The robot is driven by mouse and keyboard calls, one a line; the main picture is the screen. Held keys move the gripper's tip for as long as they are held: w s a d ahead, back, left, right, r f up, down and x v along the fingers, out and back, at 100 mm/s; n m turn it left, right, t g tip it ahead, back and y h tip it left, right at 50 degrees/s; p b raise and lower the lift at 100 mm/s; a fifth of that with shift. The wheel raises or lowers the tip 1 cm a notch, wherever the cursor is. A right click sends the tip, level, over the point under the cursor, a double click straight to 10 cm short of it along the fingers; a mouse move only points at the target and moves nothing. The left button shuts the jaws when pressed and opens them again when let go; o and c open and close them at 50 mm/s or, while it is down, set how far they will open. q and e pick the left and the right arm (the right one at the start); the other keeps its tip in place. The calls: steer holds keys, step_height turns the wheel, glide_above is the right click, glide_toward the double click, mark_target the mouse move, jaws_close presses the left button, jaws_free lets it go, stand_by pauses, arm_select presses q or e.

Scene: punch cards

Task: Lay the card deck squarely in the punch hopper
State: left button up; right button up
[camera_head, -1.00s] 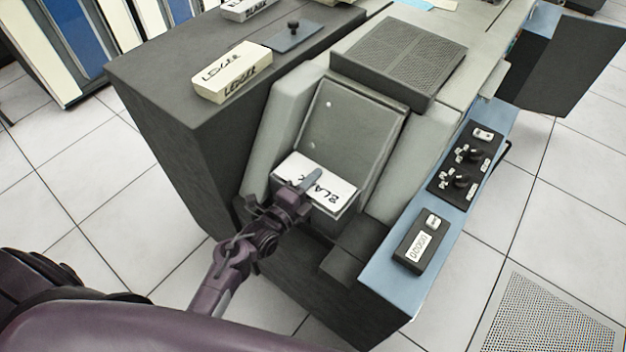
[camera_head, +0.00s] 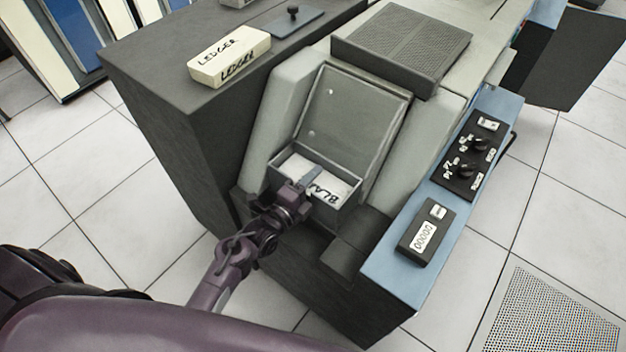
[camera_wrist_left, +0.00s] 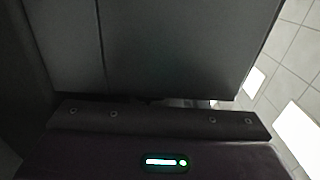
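The card deck (camera_head: 333,187), white with black lettering that starts "BLA", lies inside the punch hopper (camera_head: 350,207), a grey open-topped box below a sloping back plate. The hopper's rim shows around the deck, whose top is below the rim. The deck looks roughly in line with the walls; its near edge is partly hidden. My left gripper (camera_head: 311,174) reaches in over the front wall, one blue-grey finger lying across the deck's top; it appears shut on the deck. The other finger is hidden. My right gripper is not in view.
A cream "LEDGER" block (camera_head: 229,57) sits on the dark cabinet top, near a blue-grey plate with a knob (camera_head: 293,22). A perforated cover (camera_head: 402,45) is behind the hopper. A blue ledge at right carries a switch panel (camera_head: 472,160) and a counter box (camera_head: 425,232).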

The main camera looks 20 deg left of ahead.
arm_select(q)
steer(key=shift+o, duration=0.8)
steer(key=shift+s, duration=0.1)
steer(key=shift+f, duration=0.2)
steer(key=shift+s, duration=0.15)
steer(key=shift+s+a+f, duration=0.1)
steer(key=shift+s+f, duration=0.05)
steer(key=shift+s, duration=0.1)
steer(key=v, duration=0.7)
steer(key=shift+r, duration=0.5)
